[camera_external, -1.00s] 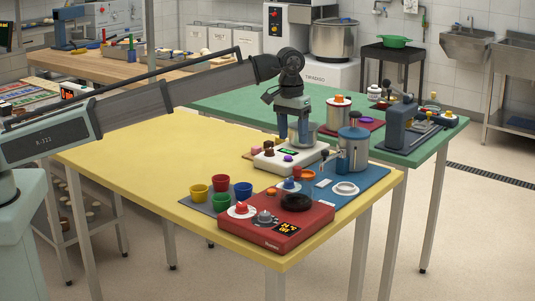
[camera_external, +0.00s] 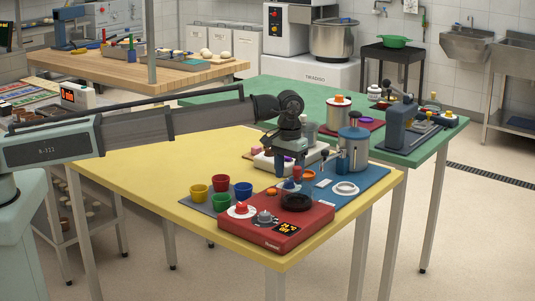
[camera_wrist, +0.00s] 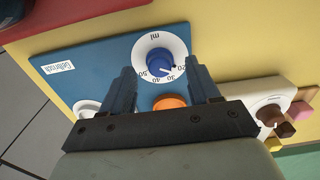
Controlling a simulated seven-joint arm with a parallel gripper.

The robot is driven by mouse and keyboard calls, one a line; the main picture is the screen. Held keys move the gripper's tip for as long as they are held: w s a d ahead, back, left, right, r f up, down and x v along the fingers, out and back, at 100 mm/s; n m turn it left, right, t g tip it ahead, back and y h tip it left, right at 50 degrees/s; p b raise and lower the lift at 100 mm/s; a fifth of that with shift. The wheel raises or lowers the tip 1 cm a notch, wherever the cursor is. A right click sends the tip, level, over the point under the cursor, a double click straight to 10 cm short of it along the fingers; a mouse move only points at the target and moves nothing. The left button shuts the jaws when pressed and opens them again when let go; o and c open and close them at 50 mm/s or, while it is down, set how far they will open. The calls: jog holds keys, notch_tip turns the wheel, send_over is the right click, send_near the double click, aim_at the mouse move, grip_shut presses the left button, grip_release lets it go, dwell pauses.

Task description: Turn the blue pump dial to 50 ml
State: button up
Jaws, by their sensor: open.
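The blue pump dial (camera_wrist: 160,62) sits on a white round scale marked ml on the blue plate (camera_wrist: 95,58). Its small white pointer aims toward the lower right of the scale, near the 20 and 30 marks; the exact value is hard to read. The 50 mark is at the lower left of the ring. My gripper (camera_wrist: 161,72) is open, its fingertips apart on either side of the dial's lower part; contact is not clear. In the external view my gripper (camera_external: 289,174) is low over the dial (camera_external: 289,185).
An orange round part (camera_wrist: 170,102) lies between my fingers, below the dial. A white device with a brown knob (camera_wrist: 270,116) is at the right. The red box (camera_external: 285,230) stands in front, and the metal pot (camera_external: 353,150) stands behind at the right. Coloured cups (camera_external: 222,187) are at the left.

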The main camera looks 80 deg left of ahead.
jog(key=shift+f, duration=0.8)
jog(key=c, duration=1)
